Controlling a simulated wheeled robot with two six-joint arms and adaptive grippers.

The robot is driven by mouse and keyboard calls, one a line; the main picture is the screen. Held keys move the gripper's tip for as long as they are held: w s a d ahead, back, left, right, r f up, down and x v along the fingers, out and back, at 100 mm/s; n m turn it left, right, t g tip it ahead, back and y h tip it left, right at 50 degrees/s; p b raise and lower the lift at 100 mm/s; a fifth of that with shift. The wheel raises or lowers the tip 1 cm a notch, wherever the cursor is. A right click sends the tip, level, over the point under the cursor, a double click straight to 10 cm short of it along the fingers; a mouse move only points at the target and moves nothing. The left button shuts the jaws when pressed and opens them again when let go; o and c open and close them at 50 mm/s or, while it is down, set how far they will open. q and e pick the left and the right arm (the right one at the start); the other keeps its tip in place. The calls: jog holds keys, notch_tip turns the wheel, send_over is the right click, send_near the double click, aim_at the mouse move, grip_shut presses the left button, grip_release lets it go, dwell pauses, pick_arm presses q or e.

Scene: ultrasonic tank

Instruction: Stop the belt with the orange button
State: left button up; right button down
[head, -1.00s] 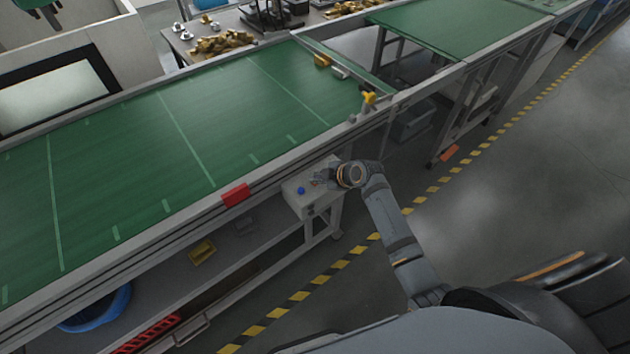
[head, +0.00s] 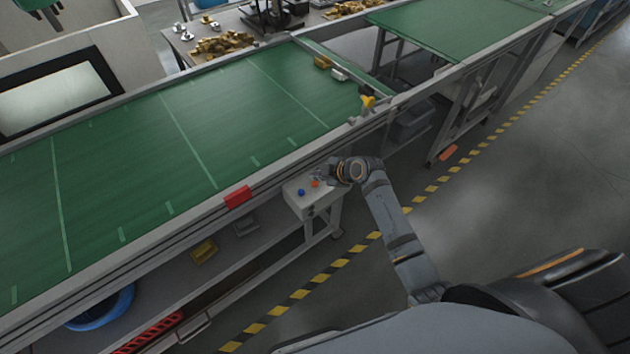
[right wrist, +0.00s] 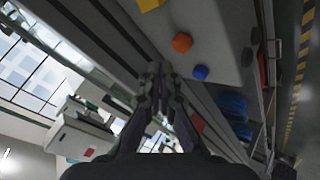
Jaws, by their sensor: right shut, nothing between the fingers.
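The orange button (head: 315,183) sits on top of a grey control box (head: 308,203) beside the conveyor's near edge. A blue button (head: 301,192) is to its left. The green belt (head: 130,150) runs along the conveyor. My right gripper (head: 320,174) is shut and empty, just beyond and to the right of the orange button in the head view; its tips are small there. In the right wrist view the shut fingertips (right wrist: 155,70) appear left of and below the orange button (right wrist: 182,42), apart from it in the picture. The blue button (right wrist: 200,72) is also clear. My left gripper is out of view.
A red block (head: 237,196) is on the conveyor's near rail. A yellow-topped fitting (head: 367,102) stands on the rail near the belt's far end. A yellow bin (head: 204,251) and a blue tub (head: 100,308) are below. The floor to the right is open.

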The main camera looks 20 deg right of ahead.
aim_at(317, 184)
notch_tip(317, 184, up, 4)
jog(key=p, duration=0.3)
jog(key=shift+r, duration=0.1)
dwell(0.6)
